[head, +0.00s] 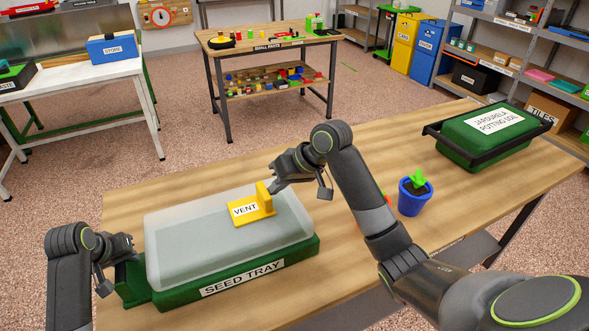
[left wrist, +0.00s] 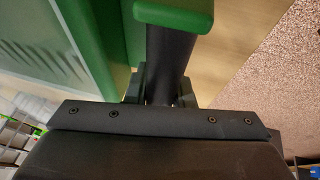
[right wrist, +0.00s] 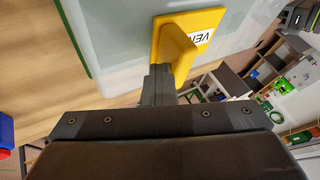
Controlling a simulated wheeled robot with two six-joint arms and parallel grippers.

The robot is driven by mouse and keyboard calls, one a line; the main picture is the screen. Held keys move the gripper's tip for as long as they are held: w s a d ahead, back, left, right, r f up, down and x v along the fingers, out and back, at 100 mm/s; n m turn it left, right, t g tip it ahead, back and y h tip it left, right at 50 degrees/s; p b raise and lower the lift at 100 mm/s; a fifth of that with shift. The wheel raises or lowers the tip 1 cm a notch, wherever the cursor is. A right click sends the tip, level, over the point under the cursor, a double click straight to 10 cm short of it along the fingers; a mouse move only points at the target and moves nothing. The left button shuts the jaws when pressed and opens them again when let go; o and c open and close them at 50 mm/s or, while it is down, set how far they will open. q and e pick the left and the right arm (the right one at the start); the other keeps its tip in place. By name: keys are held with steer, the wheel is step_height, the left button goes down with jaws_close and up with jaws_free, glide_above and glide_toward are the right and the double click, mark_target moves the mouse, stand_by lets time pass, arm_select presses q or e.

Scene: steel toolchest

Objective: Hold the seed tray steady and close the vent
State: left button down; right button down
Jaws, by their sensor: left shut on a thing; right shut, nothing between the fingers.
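The green seed tray (head: 235,284) with a translucent lid (head: 185,235) stands on the wooden table. The yellow vent (head: 252,205) lies on the lid, with an upright tab at its right end. In the right wrist view the fingers (right wrist: 160,80) are close beside the yellow tab (right wrist: 178,48); contact is hard to tell.
A blue pot with a green plant (head: 414,196) stands right of my right arm. An orange-red thing is partly hidden behind my right arm. The table behind the lid is clear.

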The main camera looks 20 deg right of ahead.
arm_select(q)
steer(key=shift+s+d+f, duration=0.1)
steer(key=shift+s+f, duration=0.05)
steer(key=shift+f, duration=0.1)
arm_select(e)
steer(key=d, duration=0.3)
steer(key=d+r, duration=0.1)
steer(key=shift+s+d, duration=0.15)
steer(key=shift+s, duration=0.1)
steer(key=v, duration=0.9)
steer(key=shift+d, duration=0.1)
arm_select(q)
steer(key=c, duration=1.5)
jaws_free()
steer(key=o, duration=0.3)
steer(key=shift+w, duration=0.25)
steer(key=shift+o, duration=0.2)
steer(key=shift+s, duration=0.1)
arm_select(e)
steer(key=shift+f, duration=0.1)
arm_select(q)
steer(key=shift+r, duration=0.15)
